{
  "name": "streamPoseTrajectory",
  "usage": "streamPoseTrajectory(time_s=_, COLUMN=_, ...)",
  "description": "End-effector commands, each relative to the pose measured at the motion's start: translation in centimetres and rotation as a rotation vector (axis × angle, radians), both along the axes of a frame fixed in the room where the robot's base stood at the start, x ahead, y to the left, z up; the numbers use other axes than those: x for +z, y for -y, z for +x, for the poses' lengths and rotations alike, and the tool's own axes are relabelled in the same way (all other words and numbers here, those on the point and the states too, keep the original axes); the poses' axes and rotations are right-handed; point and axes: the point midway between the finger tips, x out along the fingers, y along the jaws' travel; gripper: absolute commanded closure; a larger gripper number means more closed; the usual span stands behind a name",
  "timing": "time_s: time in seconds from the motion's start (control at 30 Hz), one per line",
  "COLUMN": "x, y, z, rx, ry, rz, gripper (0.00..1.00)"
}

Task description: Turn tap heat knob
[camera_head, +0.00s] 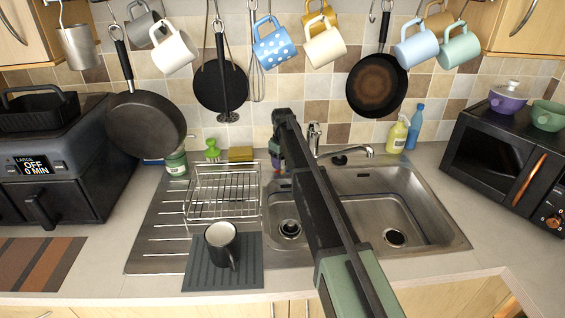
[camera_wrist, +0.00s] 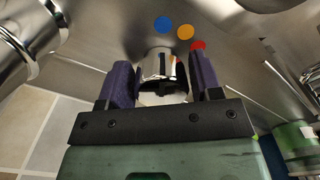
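The chrome heat knob (camera_wrist: 160,66) stands on the steel sink surface in the wrist view. Blue (camera_wrist: 163,24), orange (camera_wrist: 185,32) and red (camera_wrist: 198,46) dots are beside it. My gripper (camera_wrist: 162,78) has its purple fingers on either side of the knob, with what look like narrow gaps, so it seems open around it. In the head view my gripper (camera_head: 277,155) is at the back edge of the sink, left of the tap (camera_head: 345,152). The knob is not clearly visible there.
My arm crosses the sink (camera_head: 405,200). A wire dish rack (camera_head: 222,190) and a dark mug (camera_head: 221,244) on a mat (camera_head: 195,272) stand left. Mugs and pans hang above the counter, including a dark pan (camera_head: 146,124). A microwave (camera_head: 495,150) is at right.

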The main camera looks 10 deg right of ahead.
Motion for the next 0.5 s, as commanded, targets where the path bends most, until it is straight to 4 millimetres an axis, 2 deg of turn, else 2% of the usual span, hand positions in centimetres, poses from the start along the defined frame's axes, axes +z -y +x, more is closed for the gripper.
streamPoseTrajectory(time_s=0.03, x=0.01, y=0.00, z=0.00, rx=0.000, ry=0.000, rz=0.000, gripper=0.49)
streamPoseTrajectory(time_s=0.2, x=0.00, y=0.01, z=-0.01, rx=0.000, ry=0.000, rz=0.000, gripper=0.74)
streamPoseTrajectory(time_s=0.5, x=-0.01, y=-0.01, z=-0.02, rx=-0.032, ry=0.000, rz=0.000, gripper=0.74)
